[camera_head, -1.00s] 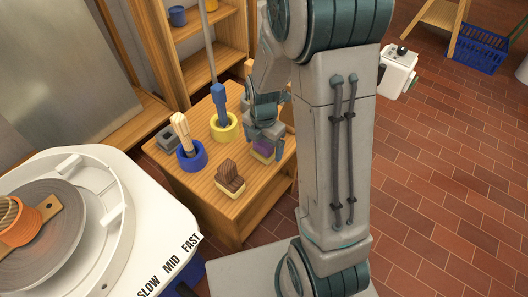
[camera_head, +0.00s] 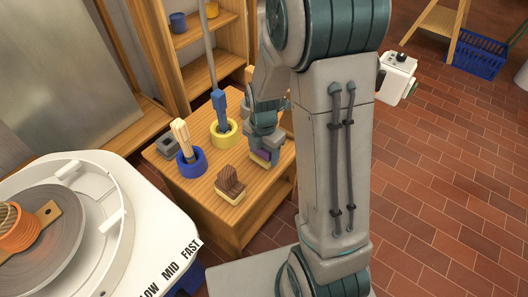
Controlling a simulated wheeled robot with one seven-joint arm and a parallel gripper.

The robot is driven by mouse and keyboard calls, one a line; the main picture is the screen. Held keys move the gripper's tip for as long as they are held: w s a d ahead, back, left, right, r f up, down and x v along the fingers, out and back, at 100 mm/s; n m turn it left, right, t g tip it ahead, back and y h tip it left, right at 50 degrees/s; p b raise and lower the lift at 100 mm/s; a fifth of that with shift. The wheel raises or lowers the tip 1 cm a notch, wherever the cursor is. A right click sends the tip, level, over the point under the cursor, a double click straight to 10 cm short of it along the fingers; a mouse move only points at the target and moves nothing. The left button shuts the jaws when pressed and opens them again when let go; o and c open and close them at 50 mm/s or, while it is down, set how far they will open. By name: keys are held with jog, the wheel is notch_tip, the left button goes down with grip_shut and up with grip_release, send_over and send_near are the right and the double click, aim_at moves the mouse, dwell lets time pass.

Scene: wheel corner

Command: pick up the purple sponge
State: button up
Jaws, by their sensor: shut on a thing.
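The purple sponge (camera_head: 262,155) is at the right part of the small wooden table, with a pale yellow layer below its purple top. My gripper (camera_head: 264,148) is over it and shut on it, hiding most of its top. The sponge is at or just above the table top; I cannot tell whether it still touches the wood.
A white pottery wheel (camera_head: 150,235) stands at left. A shelf (camera_head: 205,70) is behind.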

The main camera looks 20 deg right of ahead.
notch_tip(320, 180, up, 3)
jog(key=shift+r+p, duration=0.2)
jog(key=shift+p, duration=0.5)
jog(key=s+d+r+p, duration=0.3)
jog(key=s+d+r, duration=0.3)
jog(key=s, duration=0.3)
jog(key=shift+s+d+r, duration=0.3)
jog(key=shift+s+d, duration=0.05)
jog(key=shift+o, duration=0.6)
